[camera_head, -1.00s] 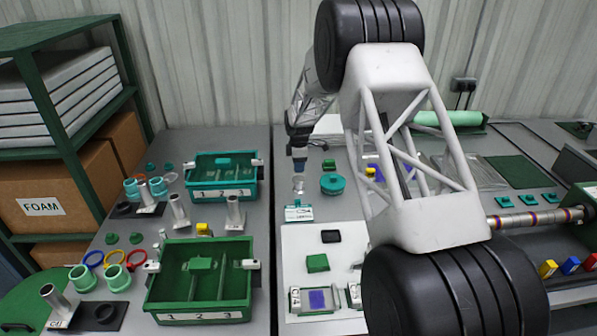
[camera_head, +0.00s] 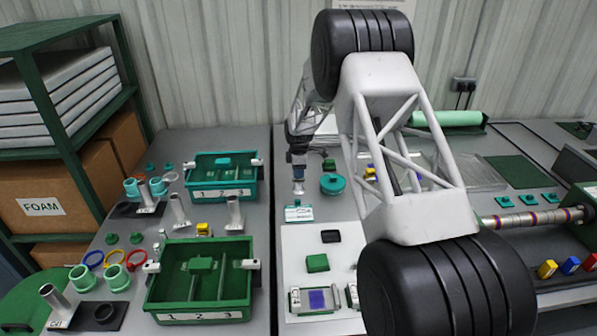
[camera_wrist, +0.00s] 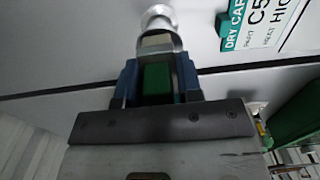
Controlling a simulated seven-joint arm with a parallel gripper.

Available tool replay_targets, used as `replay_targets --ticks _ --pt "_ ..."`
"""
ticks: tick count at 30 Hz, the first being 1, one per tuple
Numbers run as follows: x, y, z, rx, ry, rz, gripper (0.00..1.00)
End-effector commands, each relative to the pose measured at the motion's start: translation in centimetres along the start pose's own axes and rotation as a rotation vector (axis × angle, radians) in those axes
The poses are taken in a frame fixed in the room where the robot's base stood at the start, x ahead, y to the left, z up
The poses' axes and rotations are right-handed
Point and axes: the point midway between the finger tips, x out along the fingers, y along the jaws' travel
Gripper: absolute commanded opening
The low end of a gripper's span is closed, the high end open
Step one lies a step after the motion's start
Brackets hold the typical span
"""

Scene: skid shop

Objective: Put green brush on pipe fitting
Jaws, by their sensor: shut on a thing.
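My gripper (camera_head: 298,164) is at the back of the bench, low over a small silver pipe fitting (camera_head: 298,188). In the wrist view my gripper (camera_wrist: 157,82) has its blue fingers shut on the green brush (camera_wrist: 158,80). A pale, light band shows at the brush's far end. The rounded silver pipe fitting (camera_wrist: 157,20) lies just beyond that end. I cannot tell whether the brush and the fitting touch. In the head view the brush is too small and hidden by the fingers to make out.
A white-and-teal label card (camera_head: 299,213) lies in front of the fitting. A round teal lid (camera_head: 333,184) is to its right. A teal bin (camera_head: 222,190) and a green bin (camera_head: 200,318) stand left. A green block (camera_head: 317,263) lies on a white mat.

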Motion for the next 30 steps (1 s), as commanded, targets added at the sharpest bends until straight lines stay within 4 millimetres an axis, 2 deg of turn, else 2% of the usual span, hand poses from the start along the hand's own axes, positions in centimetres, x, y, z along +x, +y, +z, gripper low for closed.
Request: replay_targets --ticks 11,12,17,30 --pt "0.25 0.01 0.0 0.0 0.0 0.0 0.1" --pt "0.26 0.02 0.0 0.0 0.0 0.001 0.36" --pt "0.24 0.01 0.0 0.0 0.0 0.0 0.59" --pt "-0.28 0.03 0.0 0.0 0.0 0.001 0.59"
